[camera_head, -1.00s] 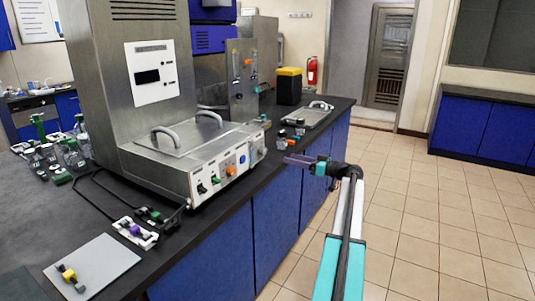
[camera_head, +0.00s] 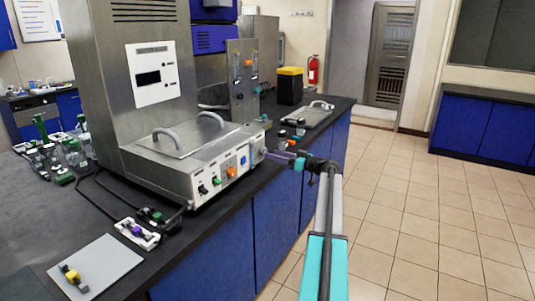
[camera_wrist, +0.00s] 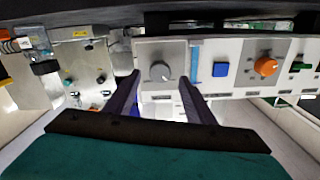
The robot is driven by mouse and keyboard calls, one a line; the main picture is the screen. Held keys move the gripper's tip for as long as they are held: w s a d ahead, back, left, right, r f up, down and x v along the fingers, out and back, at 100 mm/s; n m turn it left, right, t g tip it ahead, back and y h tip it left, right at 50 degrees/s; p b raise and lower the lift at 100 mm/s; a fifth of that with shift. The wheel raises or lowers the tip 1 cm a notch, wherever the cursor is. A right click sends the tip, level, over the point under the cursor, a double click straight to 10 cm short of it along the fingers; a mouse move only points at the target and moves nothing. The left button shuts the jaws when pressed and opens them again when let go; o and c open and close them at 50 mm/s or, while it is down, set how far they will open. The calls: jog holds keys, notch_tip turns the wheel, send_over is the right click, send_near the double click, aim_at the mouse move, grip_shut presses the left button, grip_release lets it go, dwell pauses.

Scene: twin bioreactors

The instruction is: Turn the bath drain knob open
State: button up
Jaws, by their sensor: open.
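A grey round knob (camera_wrist: 160,71) on a pale square plate shows in the wrist view, at the right end of the bath's front panel (camera_head: 219,179). I take it for the drain knob; its label is too small to read. My gripper (camera_wrist: 158,85) is open, with one dark finger on each side of the knob in the picture. I cannot tell whether the fingers touch it. In the head view my gripper (camera_head: 268,155) reaches the right end of the panel from the right, and its fingertips hide most of the knob there.
Beside the knob are a blue button (camera_wrist: 221,69), an orange knob (camera_wrist: 266,66) and a green switch (camera_wrist: 303,66). A steel panel with valves (camera_head: 243,80) stands behind the bath. A flat lidded unit (camera_head: 307,116) lies farther along the bench. The tiled floor at right is clear.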

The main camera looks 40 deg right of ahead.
aim_at(263, 152)
jog(key=x, duration=0.4)
jog(key=shift+p, duration=0.3)
